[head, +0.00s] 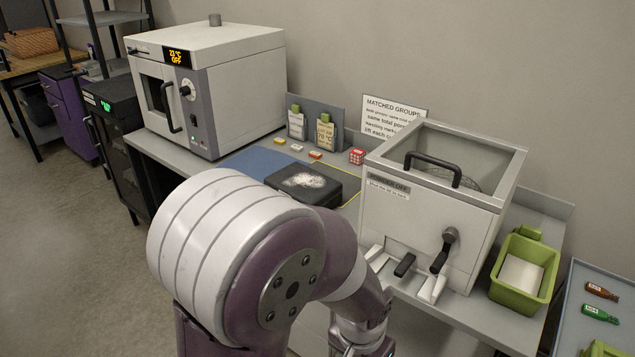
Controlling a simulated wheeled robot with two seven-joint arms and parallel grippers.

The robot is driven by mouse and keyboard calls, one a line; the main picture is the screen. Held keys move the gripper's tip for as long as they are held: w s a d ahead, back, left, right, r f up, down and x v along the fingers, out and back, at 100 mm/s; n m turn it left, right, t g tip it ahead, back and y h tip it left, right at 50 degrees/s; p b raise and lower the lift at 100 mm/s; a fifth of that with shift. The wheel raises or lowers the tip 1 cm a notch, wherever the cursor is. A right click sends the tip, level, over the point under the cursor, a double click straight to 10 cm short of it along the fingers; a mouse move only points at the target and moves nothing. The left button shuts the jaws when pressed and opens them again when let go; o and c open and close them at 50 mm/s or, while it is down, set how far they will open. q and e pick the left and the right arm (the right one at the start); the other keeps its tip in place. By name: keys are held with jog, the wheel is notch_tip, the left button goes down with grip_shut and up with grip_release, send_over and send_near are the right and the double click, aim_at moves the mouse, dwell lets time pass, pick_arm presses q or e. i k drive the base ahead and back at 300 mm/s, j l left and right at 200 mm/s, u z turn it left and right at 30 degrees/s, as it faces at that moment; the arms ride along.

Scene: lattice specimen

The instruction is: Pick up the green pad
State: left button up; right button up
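A yellow-green block (604,349) shows at the bottom right, partly cut off by the picture's edge. A smaller green piece (529,232) shows at the back rim of a green bin (524,301). I cannot tell for certain which of these is the green pad. One of my arms fills the middle foreground and bends down to the bottom edge, left of the bin and apart from it. No gripper fingers show, so neither gripper's state can be seen.
A white lidded box with black handles (436,207) stands left of the bin. A brown bottle (600,290) and a green bottle (599,314) lie on a grey tray (577,283). An oven (235,95), a black slab (334,184) and small blocks occupy the bench's left side.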

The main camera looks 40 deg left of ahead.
aim_at(533, 233)
jog(key=i+z, duration=0.45)
jog(key=i+j+z, duration=0.2)
jog(key=z, duration=0.25)
jog(key=i+j+z, duration=0.3)
jog(key=z, duration=0.15)
